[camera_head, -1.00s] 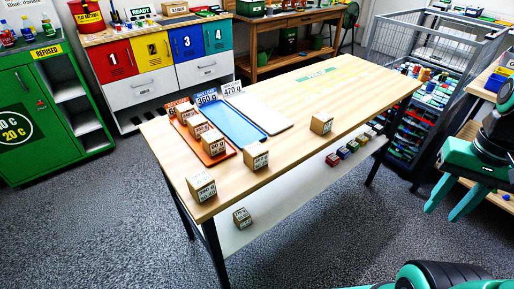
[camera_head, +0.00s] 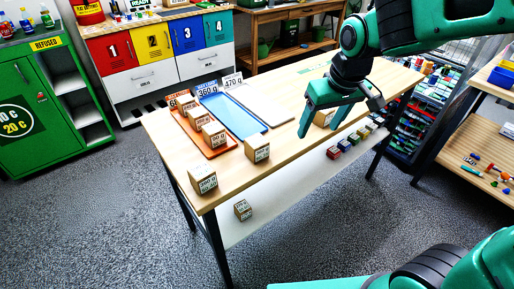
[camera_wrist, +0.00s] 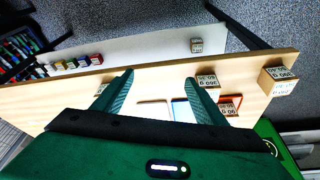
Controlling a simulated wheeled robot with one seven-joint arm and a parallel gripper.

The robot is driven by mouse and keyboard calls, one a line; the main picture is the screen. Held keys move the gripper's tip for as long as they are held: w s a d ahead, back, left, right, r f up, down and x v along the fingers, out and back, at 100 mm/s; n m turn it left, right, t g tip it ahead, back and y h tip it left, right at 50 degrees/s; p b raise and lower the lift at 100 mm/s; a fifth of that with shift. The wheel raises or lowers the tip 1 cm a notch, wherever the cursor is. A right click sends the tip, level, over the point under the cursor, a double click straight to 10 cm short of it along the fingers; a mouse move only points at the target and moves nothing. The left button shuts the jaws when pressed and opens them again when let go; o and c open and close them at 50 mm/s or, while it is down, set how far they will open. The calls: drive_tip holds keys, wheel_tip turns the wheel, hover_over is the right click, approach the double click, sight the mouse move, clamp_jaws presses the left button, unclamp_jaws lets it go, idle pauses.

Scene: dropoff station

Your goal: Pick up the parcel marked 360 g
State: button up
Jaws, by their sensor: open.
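Several brown cardboard parcels with white labels are in view; I cannot read for certain which says 360 g. One parcel (camera_head: 324,118) is partly behind my gripper (camera_head: 319,131). Another parcel (camera_head: 256,149) stands near the table's front edge, and one (camera_head: 203,179) is at the left front corner. More parcels (camera_head: 213,134) stand in the orange tray. One parcel (camera_head: 243,209) is on the lower shelf. My gripper is open and empty above the table. In the wrist view, one parcel (camera_wrist: 102,88) shows beside the left finger, another (camera_wrist: 207,80) beside the right finger.
The wooden table (camera_head: 290,88) has an orange tray (camera_head: 228,147), a blue tray (camera_head: 234,119) marked 360 g by a sign (camera_head: 207,90), and a white tray (camera_head: 262,103) marked 470 g. Small coloured blocks (camera_head: 343,145) sit on the lower shelf. A wire cage stands at the right.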

sight(257, 140)
drive_tip(key=w+a+f+n, duration=0.1)
drive_tip(key=a, duration=0.3)
drive_tip(key=w+a+f+n+y, duration=0.1)
drive_tip(key=a, duration=0.4)
drive_tip(key=w+a+f+n, duration=0.1)
drive_tip(key=a+f, duration=0.1)
drive_tip(key=a, duration=0.3)
drive_tip(key=shift+w+a+t+y, duration=0.2)
drive_tip(key=shift+t+y, duration=0.1)
drive_tip(key=shift+x, duration=3.25)
drive_tip(key=shift+w, duration=0.1)
drive_tip(key=c, duration=1.3)
drive_tip(key=shift+r, duration=0.1)
drive_tip(key=shift+c, duration=0.6)
drive_tip(key=shift+r, duration=0.1)
